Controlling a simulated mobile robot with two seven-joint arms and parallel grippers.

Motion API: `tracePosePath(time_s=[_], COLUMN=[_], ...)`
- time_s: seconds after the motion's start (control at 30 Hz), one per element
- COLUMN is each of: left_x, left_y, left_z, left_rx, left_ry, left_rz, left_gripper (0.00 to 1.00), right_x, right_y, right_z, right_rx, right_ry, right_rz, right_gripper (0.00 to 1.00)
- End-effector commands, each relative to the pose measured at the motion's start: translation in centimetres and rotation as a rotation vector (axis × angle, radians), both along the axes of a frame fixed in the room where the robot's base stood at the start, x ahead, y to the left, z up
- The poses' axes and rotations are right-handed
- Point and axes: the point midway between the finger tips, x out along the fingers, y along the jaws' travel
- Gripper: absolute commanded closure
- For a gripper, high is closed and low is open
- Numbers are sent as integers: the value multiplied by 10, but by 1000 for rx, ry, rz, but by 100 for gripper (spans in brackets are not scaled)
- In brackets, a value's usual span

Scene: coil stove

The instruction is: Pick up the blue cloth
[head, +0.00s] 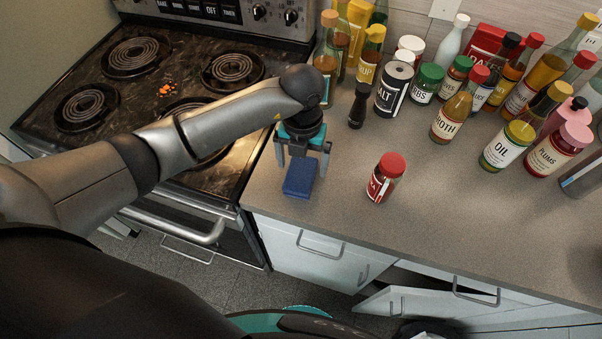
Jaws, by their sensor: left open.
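The blue cloth (300,177) is a small dark-blue block-like pad. It lies on the grey counter near the counter's front-left corner, beside the stove. My left gripper (302,164) is above the cloth, pointing down. Its fingers are apart, one on each side of the cloth's far part. I cannot tell whether the fingers touch the cloth. My right gripper is not in view.
A red-capped jar (385,178) stands right of the cloth. A black shaker (359,106), a salt container (393,88) and several bottles crowd the counter's back. The coil stove (100,150) is at left, with orange bits (167,88) on top. The counter's front middle is clear.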

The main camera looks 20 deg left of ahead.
Motion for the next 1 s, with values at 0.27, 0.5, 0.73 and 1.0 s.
tracePosePath(time_s=[0.27,0.5,0.73,1.0], left_x=[1,1,1,2], left_y=[3,3,3,3], left_z=[-38,-44,-43,-43], left_rx=[-1,-1,-1,-1], left_ry=[3,1,1,1], left_rz=[1,-1,0,0], left_gripper=[0,0,17,47], right_x=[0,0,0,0], right_y=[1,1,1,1], right_z=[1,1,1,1], right_rx=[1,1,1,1], right_ry=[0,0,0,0], right_rz=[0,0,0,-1], right_gripper=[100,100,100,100])
